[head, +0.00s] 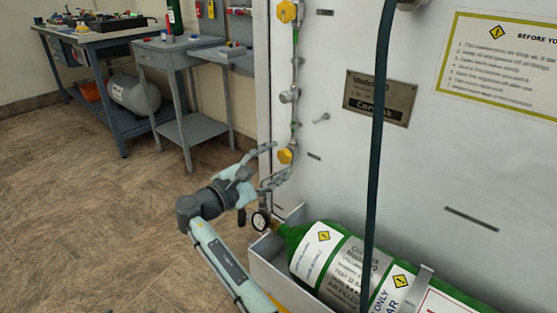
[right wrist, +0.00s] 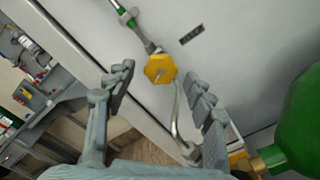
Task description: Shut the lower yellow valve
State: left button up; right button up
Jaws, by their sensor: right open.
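The lower yellow valve (head: 285,156) is a yellow knob on the thin pipe line along the left edge of the pale panel. My right gripper (head: 276,161) is open at the valve, one finger above and one below it in the head view. In the right wrist view the valve (right wrist: 160,68) shows between the two spread fingers of the gripper (right wrist: 160,77), near their tips. I cannot tell whether either finger touches it. The upper yellow valve (head: 287,12) sits higher on the same line. My left gripper is not in view.
Workbenches (head: 165,50) stand at back left; the floor (head: 90,210) is clear.

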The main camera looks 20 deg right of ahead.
jog(key=v, duration=1)
jog(key=shift+s+a, duration=0.2)
jog(key=shift+a, duration=0.1)
jog(key=shift+a, duration=0.1)
